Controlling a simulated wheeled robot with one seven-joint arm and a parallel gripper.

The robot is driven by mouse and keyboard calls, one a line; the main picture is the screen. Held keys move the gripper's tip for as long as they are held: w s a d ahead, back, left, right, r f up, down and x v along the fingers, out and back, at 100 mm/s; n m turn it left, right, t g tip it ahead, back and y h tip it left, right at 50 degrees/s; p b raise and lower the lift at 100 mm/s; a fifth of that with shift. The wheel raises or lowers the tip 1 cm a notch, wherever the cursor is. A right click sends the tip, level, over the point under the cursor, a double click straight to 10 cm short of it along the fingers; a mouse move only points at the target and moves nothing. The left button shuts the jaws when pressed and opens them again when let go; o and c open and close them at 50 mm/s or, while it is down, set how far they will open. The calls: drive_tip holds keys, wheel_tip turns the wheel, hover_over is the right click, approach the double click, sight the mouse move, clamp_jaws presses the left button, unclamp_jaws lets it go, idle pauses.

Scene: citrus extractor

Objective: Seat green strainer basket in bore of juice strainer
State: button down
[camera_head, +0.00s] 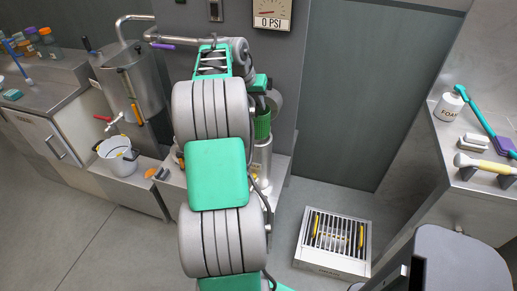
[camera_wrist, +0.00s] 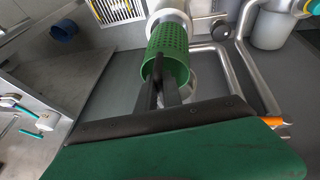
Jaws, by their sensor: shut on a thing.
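The green strainer basket (camera_wrist: 168,45) is a perforated cylinder, seen from its open near end in the wrist view. My gripper (camera_wrist: 160,82) is shut on the basket at that end, its dark fingers covering part of the rim. Beyond the basket is the steel juice strainer (camera_wrist: 158,20), with a pale rim around the basket's far end. In the head view the basket (camera_head: 263,125) stands roughly upright at the top of the strainer (camera_head: 262,158). My arm hides part of both. I cannot tell how deep the basket's lower end is in the bore.
Steel pipes (camera_wrist: 262,75) run beside the strainer. A steel tank (camera_head: 132,85) and a white bucket (camera_head: 118,157) stand left. A floor grate (camera_head: 334,240) lies right of the strainer.

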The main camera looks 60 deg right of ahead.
sight(258, 125)
wheel_tip(258, 125, down, 9)
drive_tip(key=shift+a+f, duration=0.1)
drive_tip(key=shift+f, duration=0.05)
drive_tip(key=c, duration=1.5)
unclamp_jaws()
drive_tip(key=shift+f, duration=0.1)
